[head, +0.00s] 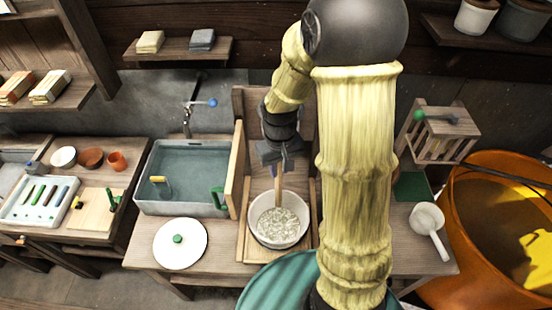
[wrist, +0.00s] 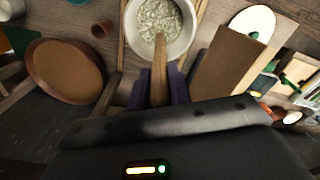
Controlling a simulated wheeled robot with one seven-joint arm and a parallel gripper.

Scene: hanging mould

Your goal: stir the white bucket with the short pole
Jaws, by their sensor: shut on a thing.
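The white bucket (head: 279,243) stands on the wooden bench in the head view, in a wooden frame, with pale lumpy stuff in it. It also shows at the top of the wrist view (wrist: 188,42). My gripper (head: 279,172) is above the bucket, pointing down. In the wrist view its dark purple fingers (wrist: 159,88) are shut on the short wooden pole (wrist: 159,68). The pole (head: 278,190) runs down from the fingers into the bucket. Its lower end appears to reach the pale stuff; how deep it goes cannot be told.
A white lid (head: 180,250) with a green knob lies left of the bucket. A water-filled sink (head: 185,170) is behind it, and an upright wooden board (head: 236,165) stands between sink and bucket. A white ladle (head: 430,225) and a large orange vat (head: 470,215) are at right.

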